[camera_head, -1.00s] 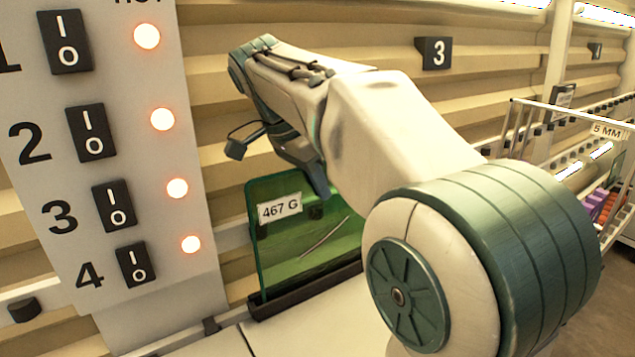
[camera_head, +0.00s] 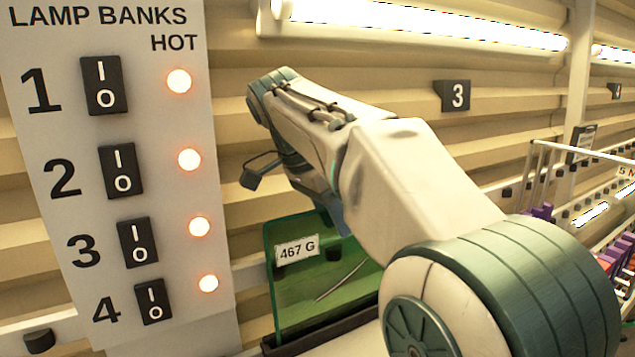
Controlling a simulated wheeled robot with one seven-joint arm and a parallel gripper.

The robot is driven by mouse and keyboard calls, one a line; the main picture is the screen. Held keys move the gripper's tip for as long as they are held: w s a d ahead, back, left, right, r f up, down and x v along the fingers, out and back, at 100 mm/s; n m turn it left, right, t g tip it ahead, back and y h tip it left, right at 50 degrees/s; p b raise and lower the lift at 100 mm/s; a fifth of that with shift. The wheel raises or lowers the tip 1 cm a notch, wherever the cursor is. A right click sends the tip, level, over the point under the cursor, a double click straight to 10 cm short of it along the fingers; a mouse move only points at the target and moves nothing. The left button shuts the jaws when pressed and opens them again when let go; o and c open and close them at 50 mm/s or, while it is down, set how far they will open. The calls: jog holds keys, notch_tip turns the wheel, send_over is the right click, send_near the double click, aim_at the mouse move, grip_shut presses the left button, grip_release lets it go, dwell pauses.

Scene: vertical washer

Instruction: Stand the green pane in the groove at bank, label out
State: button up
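The green pane (camera_head: 292,290) is see-through and stands upright, its white label "467 G" (camera_head: 297,250) facing me. A thin pale streak or scratch shows on it. Its lower edge meets a dark rail (camera_head: 310,334) along the bottom; whether it is seated in the groove I cannot tell. My arm reaches over from the right and comes down at the pane's top edge. My gripper's fingers are hidden behind my own arm there, so its hold on the pane does not show.
A grey panel headed "LAMP BANKS" (camera_head: 98,16) with switches and several lit orange lamps stands close left of the pane. Bright tubes (camera_head: 420,22) run above. A white rack with coloured panes stands at right.

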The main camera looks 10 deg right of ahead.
jog(key=p+v, duration=0.2)
jog(key=v, duration=0.8)
dwell(0.3)
jog(key=shift+s+d+f+n, duration=0.15)
jog(key=shift+d+f+n, duration=0.2)
jog(key=shift+d+n, duration=0.15)
jog(key=s+d+f+n+t+y+p, duration=0.1)
jog(key=s+f+n, duration=0.3)
jog(key=f, duration=0.3)
jog(key=s+d+f+n+t+y+p, duration=0.1)
jog(key=s+d+f+n+y+p, duration=0.1)
jog(key=s+f+n, duration=0.2)
jog(key=s+d+f+n+t+y+p, duration=0.1)
jog(key=s+f+n+t, duration=0.1)
jog(key=s+f+n, duration=0.3)
jog(key=shift+s+d+f+y, duration=0.1)
jog(key=shift+s+f, duration=0.45)
jog(key=shift+f, duration=0.4)
jog(key=shift+s+d+f+y, duration=0.1)
jog(key=shift+s+f, duration=0.45)
jog(key=shift+f, duration=0.35)
jog(key=shift+s+d+f+y, duration=0.1)
jog(key=shift+s+f, duration=0.5)
jog(key=shift+f, duration=0.35)
